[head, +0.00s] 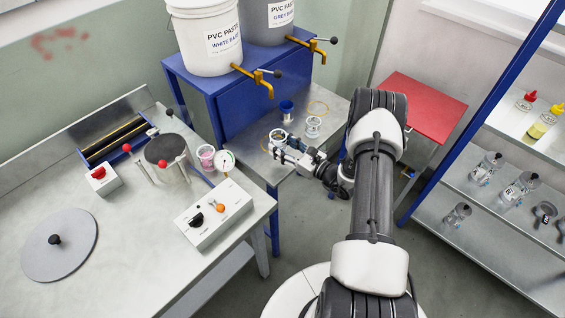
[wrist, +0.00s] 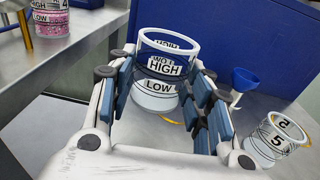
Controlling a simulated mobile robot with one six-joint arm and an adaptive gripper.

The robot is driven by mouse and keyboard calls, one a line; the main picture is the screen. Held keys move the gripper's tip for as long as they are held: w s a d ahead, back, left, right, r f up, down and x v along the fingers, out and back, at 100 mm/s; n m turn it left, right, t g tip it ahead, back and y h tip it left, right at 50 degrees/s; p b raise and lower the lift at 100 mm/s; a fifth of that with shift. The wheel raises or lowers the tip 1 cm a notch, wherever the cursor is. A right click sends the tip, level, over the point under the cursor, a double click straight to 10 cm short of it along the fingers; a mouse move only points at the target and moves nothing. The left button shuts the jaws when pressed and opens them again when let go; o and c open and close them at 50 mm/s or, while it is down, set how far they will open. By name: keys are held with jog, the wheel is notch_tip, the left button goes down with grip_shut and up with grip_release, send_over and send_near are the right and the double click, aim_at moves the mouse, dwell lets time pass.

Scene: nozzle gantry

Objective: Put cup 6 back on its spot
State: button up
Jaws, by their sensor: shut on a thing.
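My gripper (head: 283,148) is shut on a clear cup (head: 277,136) with a white rim. In the wrist view the cup (wrist: 165,68) stands upright between the blue-padded fingers, with HIGH and LOW bands facing me; its number is not readable. The cup is over the metal bench below the paste buckets; I cannot tell whether its base touches the bench. Part of another orange mark shows by the held cup. Which spot belongs to cup 6 is not readable.
A pink-filled cup (head: 206,156) stands left. A blue stand (head: 190,88) carries the buckets and their yellow taps. Clear jars sit on the right rack (head: 470,185).

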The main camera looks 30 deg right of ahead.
jog(key=shift+f+b, duration=0.9)
jog(key=shift+f, duration=2.55)
jog(key=shift+f, duration=0.15)
jog(key=o, duration=1)
